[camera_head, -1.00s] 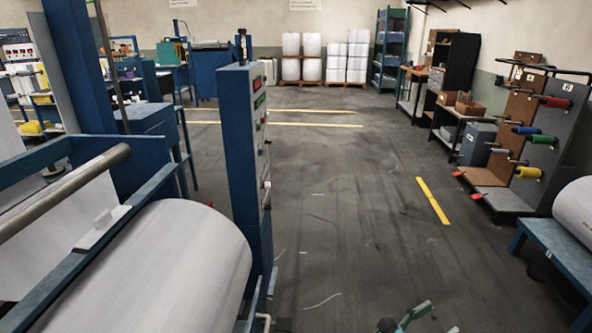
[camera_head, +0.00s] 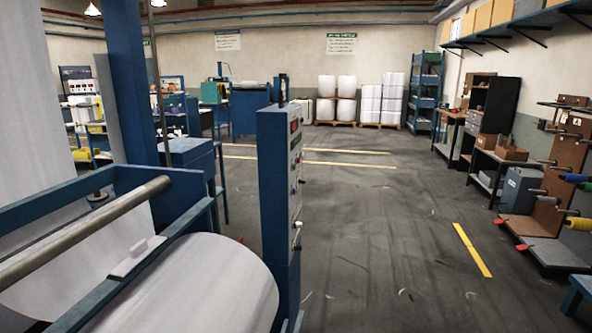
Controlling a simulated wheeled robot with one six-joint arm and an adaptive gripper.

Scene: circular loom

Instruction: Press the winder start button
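A tall, narrow blue control post (camera_head: 281,200) stands just right of the winder's white roll (camera_head: 200,285). Its right-hand face, seen at a steep slant, carries a panel (camera_head: 296,160) with a display near the top and several small controls below. I cannot tell which control is the start button at this angle. The winder's blue frame (camera_head: 190,218) and metal roller (camera_head: 95,227) are at the lower left. My gripper is not in view.
Open grey floor (camera_head: 390,240) lies right of the post, with a yellow floor line (camera_head: 471,250). A spool rack (camera_head: 560,200) and a blue stand (camera_head: 580,287) edge the right side. Shelves (camera_head: 425,90) and stacked white rolls (camera_head: 337,98) are at the back wall.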

